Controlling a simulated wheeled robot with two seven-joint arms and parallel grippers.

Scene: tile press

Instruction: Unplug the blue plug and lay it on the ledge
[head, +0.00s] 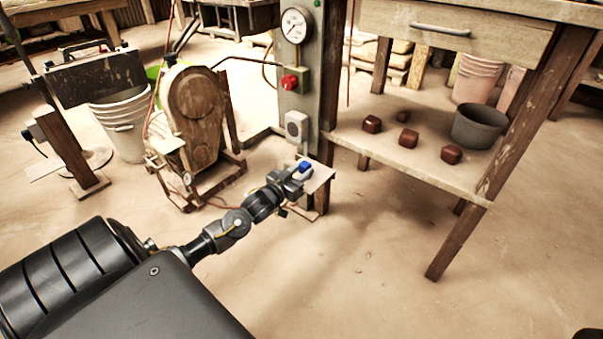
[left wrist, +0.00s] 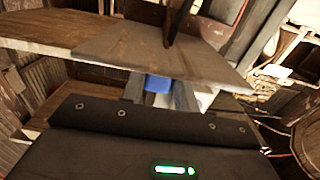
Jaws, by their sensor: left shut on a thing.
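My left gripper (head: 297,174) is shut on the blue plug (head: 306,167), beside the small pale ledge (head: 319,178) at the foot of the post. In the left wrist view the blue plug (left wrist: 157,84) sits between the two grey fingers, close to the edge of the ledge (left wrist: 150,50). I cannot tell whether the plug touches the ledge. The white socket box (head: 296,126) is on the post above, with no plug in its face. My right gripper is not in view.
The post carries a gauge (head: 294,25) and a red button (head: 290,82). A wooden machine (head: 195,105) stands left of it. At right, a bench shelf (head: 385,143) holds several brown blocks and a dark pot (head: 479,127). The floor in front is clear.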

